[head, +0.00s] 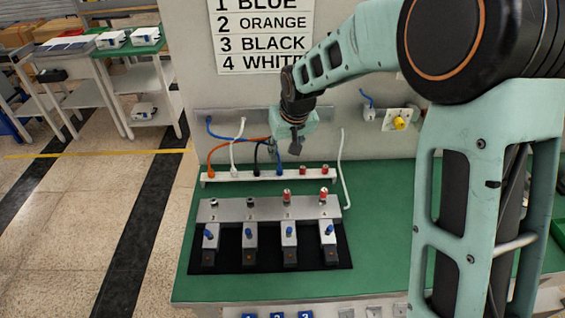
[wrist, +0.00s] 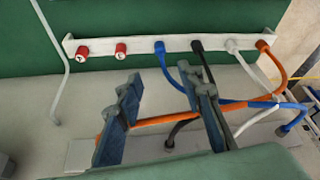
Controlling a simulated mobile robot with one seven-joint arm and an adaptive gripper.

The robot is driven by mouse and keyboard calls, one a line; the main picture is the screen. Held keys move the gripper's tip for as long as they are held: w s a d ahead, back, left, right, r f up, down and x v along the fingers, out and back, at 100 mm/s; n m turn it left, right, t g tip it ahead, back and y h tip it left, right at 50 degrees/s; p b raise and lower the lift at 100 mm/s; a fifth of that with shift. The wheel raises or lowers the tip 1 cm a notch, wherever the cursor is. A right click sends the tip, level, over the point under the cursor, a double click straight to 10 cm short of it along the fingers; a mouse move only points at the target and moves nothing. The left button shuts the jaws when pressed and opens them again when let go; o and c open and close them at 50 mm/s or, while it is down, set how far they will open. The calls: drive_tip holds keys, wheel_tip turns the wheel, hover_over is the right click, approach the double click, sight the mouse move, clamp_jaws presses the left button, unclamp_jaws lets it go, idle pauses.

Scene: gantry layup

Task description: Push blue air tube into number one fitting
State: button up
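The blue air tube has its end (wrist: 160,48) in the white rack, beside the black tube end; the head view also shows it (head: 280,169). My gripper (head: 295,150) hangs above and behind the rack near the blue tube. In the wrist view my gripper's fingers (wrist: 166,95) are apart, with no tube end between the tips. Orange and blue tubing run behind them. The grey fitting block (head: 268,208) stands in front of the rack. It has two bare fittings at left and two red-capped ones at right. Its numbers are too small to read.
The white rack (head: 218,178) also holds orange (head: 205,174), white (head: 232,170) and black tube ends, plus two red caps (wrist: 120,50). Blue-handled valves (head: 289,233) stand in front of the block on a black mat. A wall sign (head: 262,30) pairs one with blue.

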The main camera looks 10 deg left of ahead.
sight(280, 168)
drive_tip(key=shift+p+x, duration=0.9)
drive_tip(key=shift+x, duration=4.2)
drive_tip(key=shift+a, duration=0.1)
drive_tip(key=shift+c, duration=0.2)
clamp_jaws()
